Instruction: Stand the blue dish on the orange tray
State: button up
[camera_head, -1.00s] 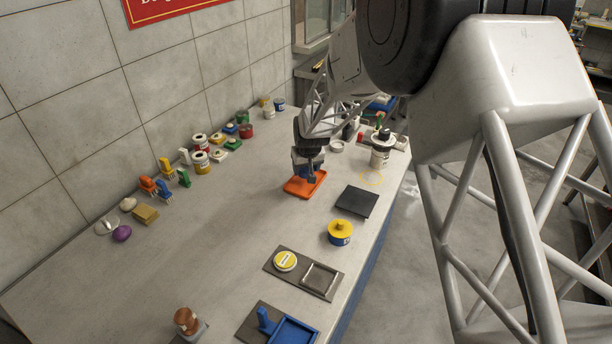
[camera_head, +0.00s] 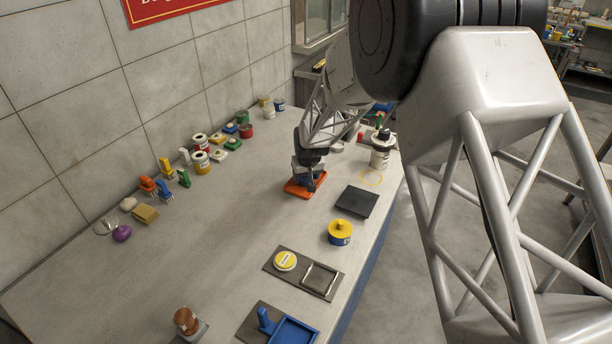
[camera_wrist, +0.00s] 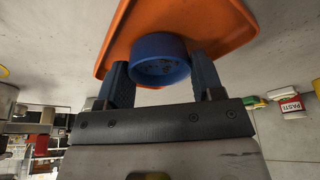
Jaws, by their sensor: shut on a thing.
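The orange tray (camera_head: 292,189) lies on the table, right of the middle. It also shows at the top of the wrist view (camera_wrist: 215,28). My gripper (camera_head: 311,177) is over the tray and hides part of it in the head view. In the wrist view, the round blue dish (camera_wrist: 160,50) sits between the two dark blue fingers of my gripper (camera_wrist: 160,70), which is shut on it. The dish is over or against the tray's surface. I cannot tell whether it touches the tray.
A black plate (camera_head: 356,201) and a blue tin with a yellow lid (camera_head: 340,232) stand near the right edge. A white jar (camera_head: 381,154) is behind. Tins and brushes line the wall at left. The table's middle left is clear.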

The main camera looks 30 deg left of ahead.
jog(key=shift+f, duration=0.1)
jog(key=o, duration=0.7)
jog(key=v, duration=1.2)
jog(key=shift+d, duration=0.1)
dwell(0.6)
